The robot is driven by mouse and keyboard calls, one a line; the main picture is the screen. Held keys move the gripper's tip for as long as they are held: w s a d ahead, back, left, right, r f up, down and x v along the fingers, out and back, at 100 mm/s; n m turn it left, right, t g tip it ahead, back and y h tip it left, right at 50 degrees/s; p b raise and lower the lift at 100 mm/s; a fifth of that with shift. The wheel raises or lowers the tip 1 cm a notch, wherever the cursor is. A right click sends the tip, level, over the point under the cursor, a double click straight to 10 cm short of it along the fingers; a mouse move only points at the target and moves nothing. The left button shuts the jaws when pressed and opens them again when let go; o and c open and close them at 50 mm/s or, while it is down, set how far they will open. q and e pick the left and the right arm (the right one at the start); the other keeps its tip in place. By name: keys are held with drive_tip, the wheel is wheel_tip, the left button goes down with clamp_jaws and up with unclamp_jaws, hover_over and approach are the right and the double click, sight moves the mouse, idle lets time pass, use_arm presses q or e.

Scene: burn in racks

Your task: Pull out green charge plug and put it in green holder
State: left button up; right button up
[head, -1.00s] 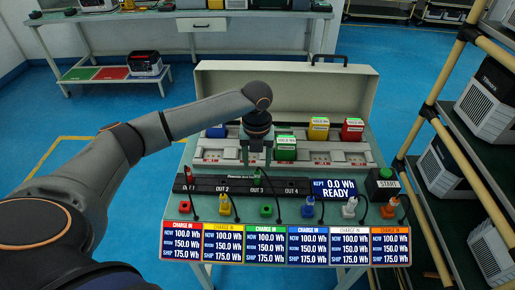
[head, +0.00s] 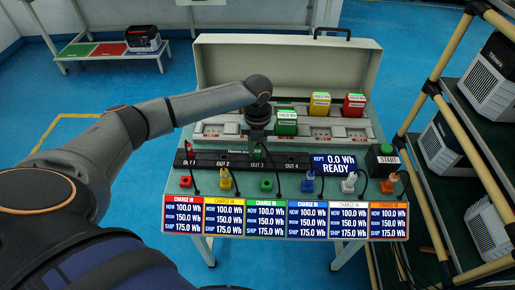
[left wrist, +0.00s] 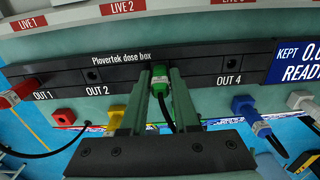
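The green charge plug (head: 257,153) is in OUT 3 of the black dose box; it also shows in the left wrist view (left wrist: 160,77) with its dark cable. The green holder (head: 267,184) is the small green block at the table's front, in front of OUT 3; my gripper hides it in the wrist view. My left gripper (left wrist: 159,75) is at the green plug, one finger on each side. Narrow gaps seem to show between the fingers and the plug, so it looks open. My right gripper is in neither view.
A red plug (left wrist: 20,91) sits in OUT 1. Yellow (head: 225,180), blue (head: 308,183), white (head: 349,183) and orange (head: 389,184) plugs stand along the front edge above the charge panels. Coloured battery packs stand behind the dose box. A shelf with pale units is at right.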

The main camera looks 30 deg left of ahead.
use_arm(q)
clamp_jaws()
idle(0.5)
idle(1.3)
